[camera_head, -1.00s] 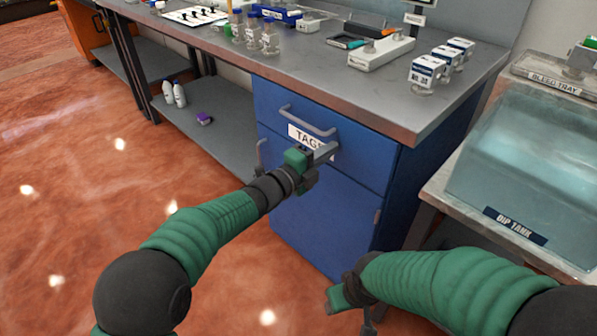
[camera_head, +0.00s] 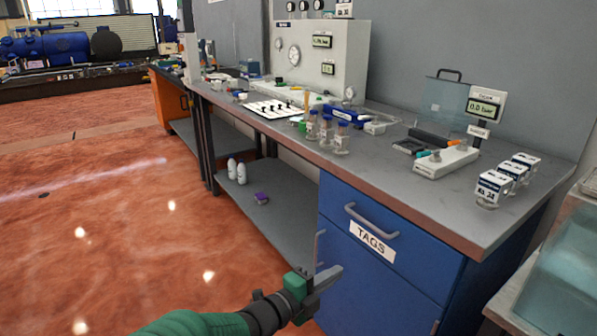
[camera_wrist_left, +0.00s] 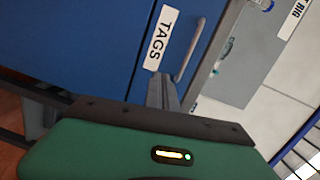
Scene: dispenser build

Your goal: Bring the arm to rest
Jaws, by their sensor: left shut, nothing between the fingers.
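My left gripper (camera_head: 325,279) is shut and empty, held in front of the blue cabinet, below and left of the TAGS drawer (camera_head: 350,237). The drawer looks closed, and its grey handle (camera_head: 372,219) is clear of my fingers in the head view. In the left wrist view the shut fingers (camera_wrist_left: 163,92) point toward the blue drawer front (camera_wrist_left: 95,45), close to the TAGS label (camera_wrist_left: 160,38) and the handle (camera_wrist_left: 190,50). Whether the fingertips touch anything cannot be told. My right gripper is out of view.
The grey workbench (camera_head: 440,205) carries small bottles (camera_head: 327,132), a scale-like device (camera_head: 447,160) and labelled boxes (camera_head: 508,178). A lower shelf (camera_head: 285,210) holds white bottles (camera_head: 237,172) and a purple item (camera_head: 262,198). A tank (camera_head: 565,275) stands at right. The floor at left is open.

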